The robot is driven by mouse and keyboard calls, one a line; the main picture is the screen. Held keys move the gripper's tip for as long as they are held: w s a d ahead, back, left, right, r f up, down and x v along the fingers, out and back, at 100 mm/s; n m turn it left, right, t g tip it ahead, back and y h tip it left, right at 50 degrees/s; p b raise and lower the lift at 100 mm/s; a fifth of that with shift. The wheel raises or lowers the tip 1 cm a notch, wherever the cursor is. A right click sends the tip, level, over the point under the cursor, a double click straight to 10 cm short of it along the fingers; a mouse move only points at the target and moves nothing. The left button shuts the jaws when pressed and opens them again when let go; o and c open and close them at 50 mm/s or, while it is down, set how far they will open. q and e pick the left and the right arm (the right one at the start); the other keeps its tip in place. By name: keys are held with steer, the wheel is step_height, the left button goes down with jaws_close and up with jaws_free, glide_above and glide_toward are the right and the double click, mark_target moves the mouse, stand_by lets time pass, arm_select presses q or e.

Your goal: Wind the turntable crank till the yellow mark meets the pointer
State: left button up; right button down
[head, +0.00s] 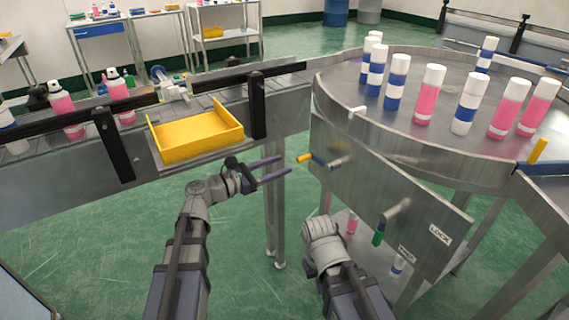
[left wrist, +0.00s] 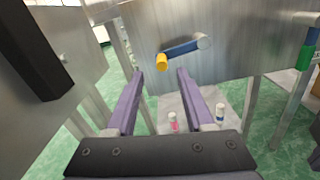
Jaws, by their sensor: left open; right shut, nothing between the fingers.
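The turntable (head: 410,128) stands at the right with cans on it. Its crank has a blue arm (head: 320,161) and a yellow knob (head: 304,158), on the grey front panel; the knob also shows in the left wrist view (left wrist: 161,62). My left gripper (head: 284,166) is open and empty, just left of the knob; in its wrist view the knob appears beyond and between the fingertips. A yellow block (head: 538,150) stands at the rim's right, and a white peg (head: 357,111) at its left; I cannot tell which is mark or pointer. My right gripper's fingers are hidden beyond its wrist.
A green-handled lever (head: 379,238) sits beside a LOCK label (head: 440,234), near my right wrist. A conveyor (head: 60,190) with pink cans and a yellow tray (head: 200,142) lies left. Table legs stand below. The green floor between my arms is clear.

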arm_select(q)
steer(key=shift+f, duration=0.2)
steer(key=shift+c, duration=0.8)
steer(key=a+f+b, duration=0.1)
steer(key=f+b, duration=0.2)
steer(key=b, duration=0.2)
steer(key=a+f+h+b, duration=0.1)
steer(key=f+b, duration=0.2)
steer(key=b, duration=0.2)
steer(key=s+a+f+h+b, duration=0.1)
steer(key=f+b, duration=0.2)
steer(key=b, duration=0.1)
steer(key=shift+a+f+t+b, duration=0.1)
steer(key=shift+f+t+b, duration=0.2)
steer(key=shift+t+b, duration=0.1)
jaws_close()
steer(key=shift+a+h+b, duration=0.2)
steer(key=shift+h+b, duration=0.1)
steer(key=shift+b, duration=0.05)
